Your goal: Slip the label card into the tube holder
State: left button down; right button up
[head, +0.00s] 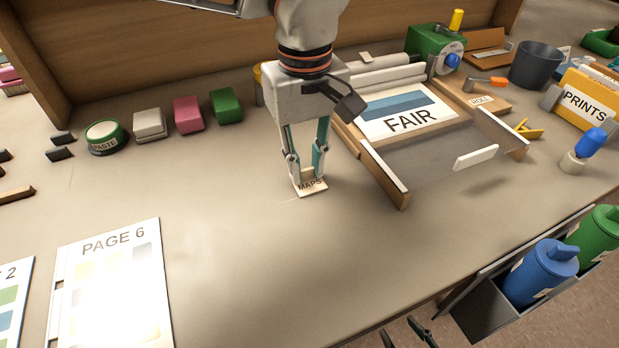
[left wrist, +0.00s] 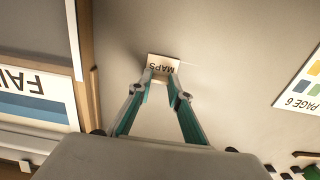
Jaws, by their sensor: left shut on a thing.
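The label card (head: 311,188) is a small cream card reading MAPS. My left gripper (head: 307,182) is shut on it, with a teal-lined finger at each side, just above or at the bench top; I cannot tell if the card touches the bench. In the left wrist view the card (left wrist: 163,66) shows between the fingertips (left wrist: 162,84). A dark grey holder (head: 483,311) at the lower right, seemingly the tube holder, holds a blue tube (head: 540,274) and a green tube (head: 597,232). My right gripper (head: 408,335) shows only dark, spread fingertips at the bottom edge.
A wooden frame (head: 400,192) with a FAIR sheet (head: 408,118) stands right of my left gripper. A PAGE 6 sheet (head: 112,285) lies at left. Coloured blocks and a PASTE tin (head: 104,137) stand behind. The bench's front middle is clear.

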aim_at(306, 170)
pick_arm(q)
jog(key=shift+r, duration=0.2)
pick_arm(e)
jog(key=shift+w+r, duration=0.1)
jog(key=shift+r, duration=0.1)
pick_arm(q)
jog(key=shift+r+p, duration=1.35)
jog(key=shift+r, duration=1)
pick_arm(e)
jog(key=shift+t, duration=0.4)
jog(key=r, duration=0.1)
jog(key=w+r, duration=0.1)
jog(key=r, duration=0.1)
jog(key=w+r, duration=0.1)
jog(key=shift+r, duration=0.3)
pick_arm(q)
jog(key=shift+s, duration=0.1)
